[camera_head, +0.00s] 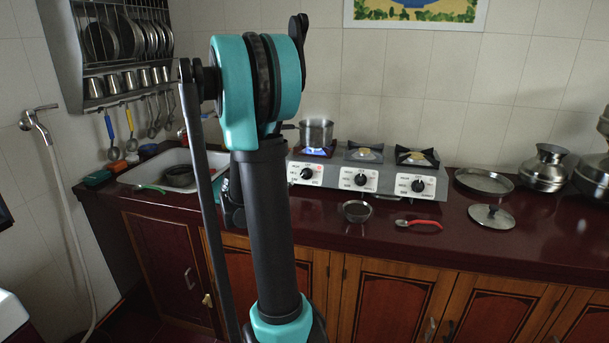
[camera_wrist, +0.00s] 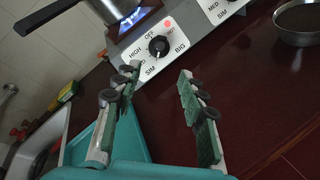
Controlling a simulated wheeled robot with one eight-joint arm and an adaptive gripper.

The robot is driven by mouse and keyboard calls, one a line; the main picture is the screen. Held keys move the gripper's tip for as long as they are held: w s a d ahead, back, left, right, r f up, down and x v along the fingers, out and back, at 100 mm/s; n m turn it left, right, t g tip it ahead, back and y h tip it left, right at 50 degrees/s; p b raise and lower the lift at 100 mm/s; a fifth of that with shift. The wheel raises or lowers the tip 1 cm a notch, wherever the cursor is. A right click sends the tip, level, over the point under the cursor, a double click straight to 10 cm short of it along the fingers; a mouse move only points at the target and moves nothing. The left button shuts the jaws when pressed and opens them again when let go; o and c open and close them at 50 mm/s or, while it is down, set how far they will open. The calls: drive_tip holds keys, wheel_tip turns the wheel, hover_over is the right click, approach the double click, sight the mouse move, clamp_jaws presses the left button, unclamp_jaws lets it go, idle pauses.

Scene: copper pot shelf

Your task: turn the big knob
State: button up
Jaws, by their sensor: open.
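My gripper (camera_wrist: 160,73) is open and empty. Its fingertips point towards the left knob and appear short of it, with the knob roughly between them in the picture.
A steel pot (camera_head: 316,132) stands over a blue flame on the left burner, its handle to the left. A small bowl (camera_head: 356,211), a red-handled tool (camera_head: 420,224) and a lid (camera_head: 491,216) lie on the dark red counter (camera_head: 540,245). A sink (camera_head: 178,176) is at left.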

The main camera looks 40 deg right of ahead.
sight(304, 173)
drive_tip(key=x, duration=1.5)
drive_tip(key=shift+w+d+f, duration=0.15)
drive_tip(key=shift+w+d, duration=0.05)
drive_tip(key=shift+d, duration=0.05)
clamp_jaws()
